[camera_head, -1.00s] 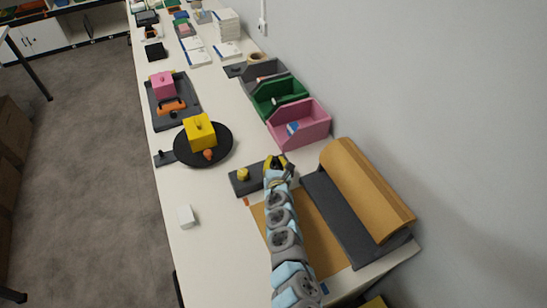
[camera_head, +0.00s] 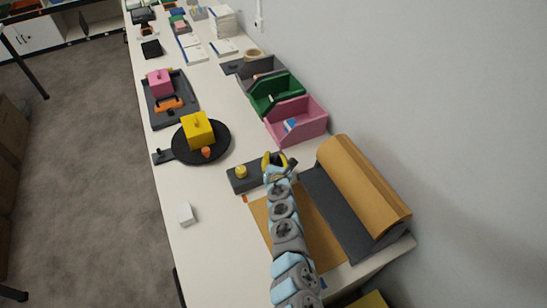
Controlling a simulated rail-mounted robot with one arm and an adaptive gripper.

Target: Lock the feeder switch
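The likely feeder switch is a dark grey flat box (camera_head: 238,185) with a yellow knob (camera_head: 241,171) on its left part. It lies on the white table, left of the brown paper roll. My gripper (camera_head: 275,160) is over the right end of this box and hides that part. Its yellow fingertips look spread apart, with nothing visible between them. I cannot tell whether it touches the box.
The paper roll (camera_head: 362,185) stands right of my arm. Pink (camera_head: 312,127), green (camera_head: 293,99) and grey bins line the wall. A black round plate (camera_head: 219,150) with a yellow block (camera_head: 198,130) is to the left. A white cube (camera_head: 186,215) sits near the front edge.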

